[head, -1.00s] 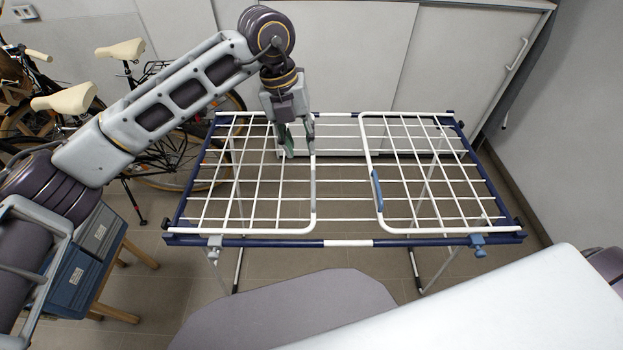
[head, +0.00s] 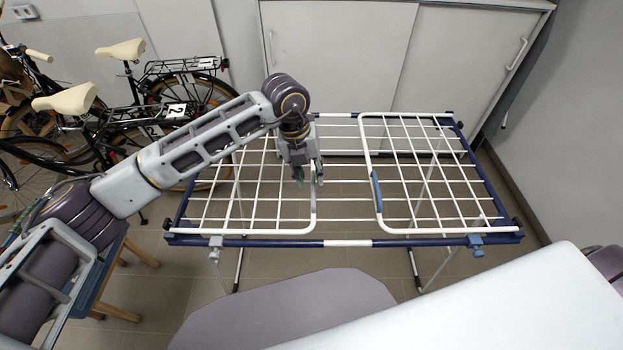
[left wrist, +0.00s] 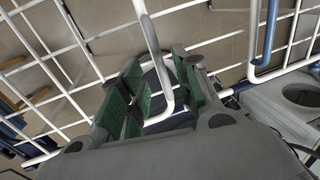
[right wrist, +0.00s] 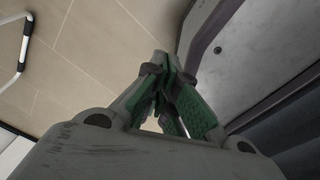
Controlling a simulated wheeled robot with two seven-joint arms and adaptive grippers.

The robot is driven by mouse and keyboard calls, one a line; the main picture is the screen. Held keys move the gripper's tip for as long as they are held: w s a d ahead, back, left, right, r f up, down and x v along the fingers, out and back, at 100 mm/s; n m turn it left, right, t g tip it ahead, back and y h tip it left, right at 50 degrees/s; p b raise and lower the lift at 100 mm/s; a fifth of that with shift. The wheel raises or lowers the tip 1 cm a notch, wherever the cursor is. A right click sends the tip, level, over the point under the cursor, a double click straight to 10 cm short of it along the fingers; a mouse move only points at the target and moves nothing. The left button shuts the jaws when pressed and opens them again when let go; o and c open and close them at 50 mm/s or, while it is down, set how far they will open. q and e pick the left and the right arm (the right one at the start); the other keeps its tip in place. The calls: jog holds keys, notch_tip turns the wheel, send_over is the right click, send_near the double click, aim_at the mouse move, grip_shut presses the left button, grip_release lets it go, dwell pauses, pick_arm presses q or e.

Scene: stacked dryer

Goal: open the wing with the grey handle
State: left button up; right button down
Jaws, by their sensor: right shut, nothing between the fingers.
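The drying rack has a left wing (head: 262,231) and a right wing (head: 430,226), both lying flat. A grey handle (head: 315,190) sits on the left wing's inner bar; the right wing's handle (head: 377,190) is blue. My left gripper (head: 309,178) points down at the left wing's inner bar, by the grey handle. In the left wrist view its fingers (left wrist: 160,95) are apart, with the bar (left wrist: 152,45) passing between them. Whether either finger touches it cannot be told. My right gripper (right wrist: 162,68) is shut and empty, away from the rack.
Bicycles (head: 150,100) stand at the back left. A white cabinet with sliding doors (head: 335,50) is behind the rack, and a wall (head: 575,130) is close on the right. A blue-and-wood stool (head: 110,275) stands at the left front.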

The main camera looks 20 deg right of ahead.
pick_arm(q)
jog(key=shift+s+d+f, duration=0.1)
jog(key=shift+d+f, duration=0.05)
jog(key=shift+f, duration=0.55)
jog(key=shift+d+f, duration=0.1)
jog(key=shift+f, duration=0.6)
